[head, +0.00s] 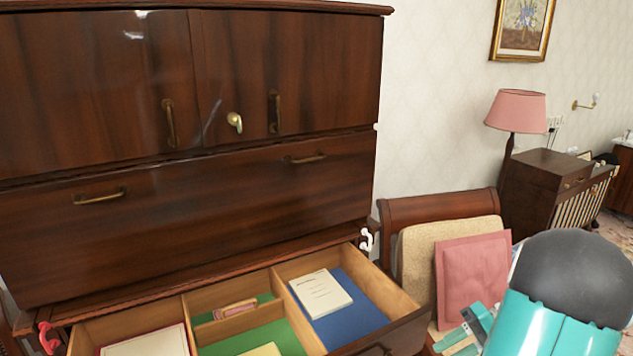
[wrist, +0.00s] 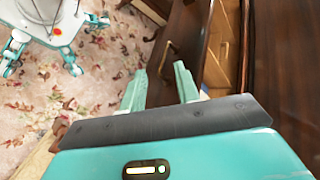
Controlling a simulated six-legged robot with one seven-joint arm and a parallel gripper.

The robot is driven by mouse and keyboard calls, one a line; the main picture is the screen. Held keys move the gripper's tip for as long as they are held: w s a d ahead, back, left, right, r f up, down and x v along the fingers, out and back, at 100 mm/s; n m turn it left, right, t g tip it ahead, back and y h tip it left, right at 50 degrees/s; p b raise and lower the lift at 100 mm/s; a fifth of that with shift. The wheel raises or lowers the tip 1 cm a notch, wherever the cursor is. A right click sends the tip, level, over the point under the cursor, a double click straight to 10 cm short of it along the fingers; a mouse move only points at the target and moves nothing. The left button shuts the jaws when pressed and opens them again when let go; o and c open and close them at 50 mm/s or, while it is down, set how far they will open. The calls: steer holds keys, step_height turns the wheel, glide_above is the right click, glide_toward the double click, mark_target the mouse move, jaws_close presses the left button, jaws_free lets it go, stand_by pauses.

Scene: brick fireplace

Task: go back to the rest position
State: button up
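My gripper (wrist: 160,70) shows in the wrist view with its two teal fingers apart and nothing between them. The fingers point toward the dark wooden front of the open drawer (wrist: 186,40), near its brass handle (wrist: 168,58). In the head view my gripper (head: 468,332) is partly visible at the lower right, just right of the open drawer (head: 408,325). My own grey and teal arm link hides part of it. Whether a finger touches the drawer cannot be told.
The drawer has compartments holding a white booklet (head: 321,293) on blue, a small pink item (head: 235,309) on green, and a red-edged book (head: 146,343). A chair with a pink cushion (head: 473,275) stands close on the right. A tall wooden cabinet (head: 180,210) rises behind.

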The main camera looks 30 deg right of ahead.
steer(key=w+a+r+n+g+h, duration=0.2)
steer(key=w+a+r+h, duration=0.1)
steer(key=a, duration=0.4)
steer(key=w+a+r+n+g+h, duration=0.1)
steer(key=w+a+r+g+h, duration=0.2)
steer(key=a, duration=0.4)
steer(key=s+a+r+n+t+h, duration=0.1)
steer(key=a+r+n+t+h, duration=0.1)
steer(key=a, duration=0.6)
steer(key=s+a+r+n+t+h, duration=0.2)
steer(key=a+r+t, duration=0.2)
steer(key=a, duration=0.5)
steer(key=shift+s+a+r+t+h, duration=0.3)
steer(key=shift+r+t+h, duration=0.1)
steer(key=shift+r, duration=0.35)
